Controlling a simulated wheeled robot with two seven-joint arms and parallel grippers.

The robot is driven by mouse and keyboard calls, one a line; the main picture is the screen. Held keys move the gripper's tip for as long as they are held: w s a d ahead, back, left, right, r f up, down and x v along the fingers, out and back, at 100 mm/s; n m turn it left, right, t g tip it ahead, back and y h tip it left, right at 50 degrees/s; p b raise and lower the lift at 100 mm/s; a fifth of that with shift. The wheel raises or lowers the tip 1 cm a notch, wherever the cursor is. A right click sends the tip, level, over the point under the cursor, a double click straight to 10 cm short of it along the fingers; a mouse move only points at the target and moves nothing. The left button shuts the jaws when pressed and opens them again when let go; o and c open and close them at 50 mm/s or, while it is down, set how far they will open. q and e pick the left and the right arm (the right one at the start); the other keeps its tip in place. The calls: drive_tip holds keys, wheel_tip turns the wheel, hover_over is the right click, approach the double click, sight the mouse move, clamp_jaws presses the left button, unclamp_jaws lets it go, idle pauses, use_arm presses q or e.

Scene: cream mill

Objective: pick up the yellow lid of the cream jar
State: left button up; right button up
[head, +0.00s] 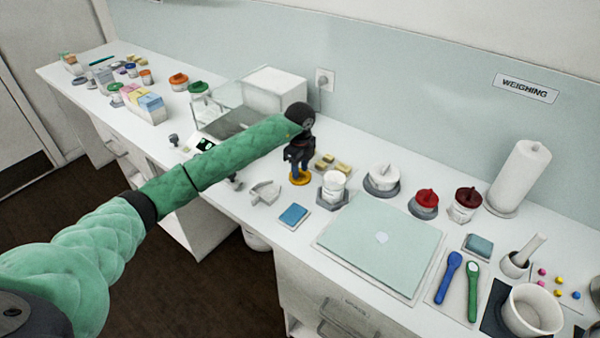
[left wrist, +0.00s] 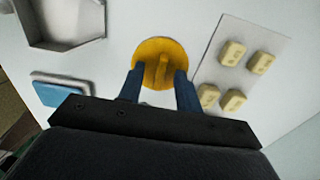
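The yellow lid (head: 300,178) lies on the white worktop, partly hidden behind my left gripper. In the left wrist view the yellow lid (left wrist: 160,50) is a round disc with a raised bar-shaped grip. My left gripper (head: 299,170) points down over it; in the left wrist view its blue fingers (left wrist: 160,80) are apart, one on each side of the lid's near part. The fingers look open, and I cannot tell whether they touch the lid. A white jar (head: 334,182) stands in a grey holder just right of the lid. My right gripper is not in view.
A card with several yellowish blocks (left wrist: 248,70) lies close right of the lid. A grey angular tray (head: 264,192) and a blue pad (head: 294,215) lie nearby. A glass-sided balance (head: 222,122) stands behind my left arm. A pale green mat (head: 350,240) lies to the right.

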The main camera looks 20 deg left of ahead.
use_arm(q)
drive_tip(key=shift+f, duration=0.15)
clamp_jaws()
